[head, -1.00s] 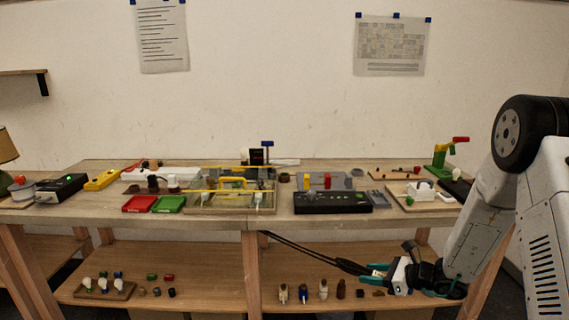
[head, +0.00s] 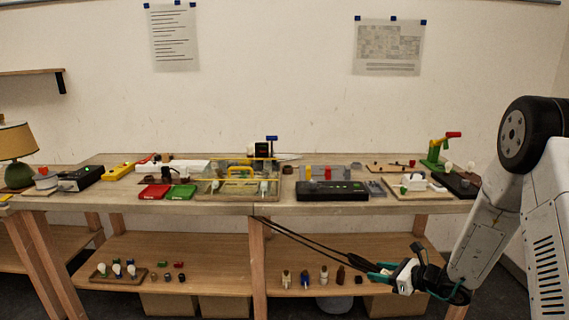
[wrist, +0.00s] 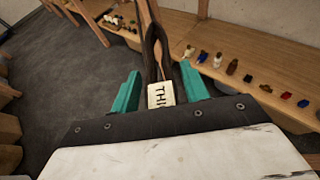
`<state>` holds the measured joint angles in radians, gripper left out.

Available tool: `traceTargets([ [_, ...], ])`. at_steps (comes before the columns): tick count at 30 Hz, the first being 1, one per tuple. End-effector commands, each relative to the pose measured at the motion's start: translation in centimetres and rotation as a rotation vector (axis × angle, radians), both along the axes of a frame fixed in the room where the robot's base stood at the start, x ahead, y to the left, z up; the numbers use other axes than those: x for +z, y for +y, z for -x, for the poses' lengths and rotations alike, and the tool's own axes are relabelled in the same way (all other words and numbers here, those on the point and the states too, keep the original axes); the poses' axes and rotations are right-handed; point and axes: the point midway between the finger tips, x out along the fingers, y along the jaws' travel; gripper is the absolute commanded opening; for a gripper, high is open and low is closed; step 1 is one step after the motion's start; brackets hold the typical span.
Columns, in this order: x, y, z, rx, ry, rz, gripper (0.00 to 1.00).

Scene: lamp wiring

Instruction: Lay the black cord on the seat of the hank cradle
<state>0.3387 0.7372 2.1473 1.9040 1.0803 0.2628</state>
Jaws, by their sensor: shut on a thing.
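The black cord (head: 308,245) is held by my gripper (head: 382,274), in front of the lower shelf at the right in the head view. The cord stretches up and left as dark strands to the front edge of the workbench. In the wrist view my gripper (wrist: 160,90) has its teal fingers on either side of the cord (wrist: 153,48). A pale tag with black lettering (wrist: 161,95) shows at the cord between the fingers. I cannot tell which item is the hank cradle.
The workbench (head: 235,208) carries trays, boxes and a green stand with a red handle (head: 437,150). A lamp (head: 17,150) stands at the far left. The lower shelf (head: 220,255) holds several small bulbs and parts. Grey floor (wrist: 60,85) is open at the left in the wrist view.

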Motion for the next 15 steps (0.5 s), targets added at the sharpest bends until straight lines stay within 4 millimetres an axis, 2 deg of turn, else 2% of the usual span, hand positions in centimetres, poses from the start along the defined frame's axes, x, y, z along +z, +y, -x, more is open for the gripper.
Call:
traceTargets([
  [8, 2.6, -1.0, -1.3, -0.204, -0.004, 0.001, 0.18],
  [11, 4.6, -1.1, -1.7, -0.305, -0.005, 0.001, 0.18],
  [15, 8.4, -0.6, -1.7, -0.443, -0.007, 0.000, 0.18],
])
